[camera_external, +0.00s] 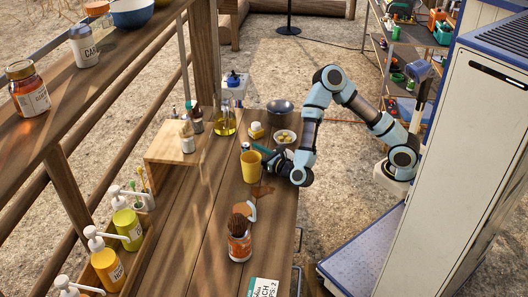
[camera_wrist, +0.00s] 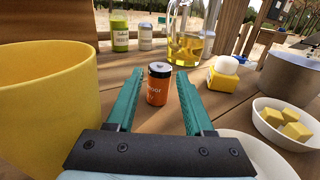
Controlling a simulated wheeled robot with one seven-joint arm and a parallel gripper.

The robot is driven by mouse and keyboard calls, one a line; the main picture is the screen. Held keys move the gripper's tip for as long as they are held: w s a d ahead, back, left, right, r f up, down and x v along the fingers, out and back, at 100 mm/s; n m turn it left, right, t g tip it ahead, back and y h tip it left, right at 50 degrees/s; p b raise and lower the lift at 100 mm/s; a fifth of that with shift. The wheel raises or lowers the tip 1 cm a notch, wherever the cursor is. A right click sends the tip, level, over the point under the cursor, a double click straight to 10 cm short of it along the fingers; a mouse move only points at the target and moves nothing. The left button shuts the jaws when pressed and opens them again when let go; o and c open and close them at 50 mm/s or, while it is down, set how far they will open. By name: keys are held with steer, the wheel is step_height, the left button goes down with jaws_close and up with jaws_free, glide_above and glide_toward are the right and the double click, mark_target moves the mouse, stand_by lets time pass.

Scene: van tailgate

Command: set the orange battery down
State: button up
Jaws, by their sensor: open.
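The orange battery (camera_wrist: 157,91), with a black top, stands upright on the wooden table (camera_wrist: 228,108) in the wrist view. My gripper (camera_wrist: 160,76) is open, with one teal finger on each side of the battery and a visible gap on both sides. In the external view my gripper (camera_external: 265,154) is low over the table, just right of the yellow cup. The battery is small there, and I cannot make it out surely.
The yellow cup (camera_wrist: 45,95) is close on the left of my gripper. On the right are a white bowl (camera_wrist: 284,126) of yellow cubes and a grey pot (camera_wrist: 292,78). Behind stand an oil bottle (camera_wrist: 186,45) and a yellow-and-white container (camera_wrist: 222,76).

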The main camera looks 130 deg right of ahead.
steer(key=a, duration=0.2)
steer(key=s+a+b, duration=0.1)
steer(key=a, duration=0.4)
steer(key=shift+s+a, duration=0.3)
steer(key=shift+a, duration=0.1)
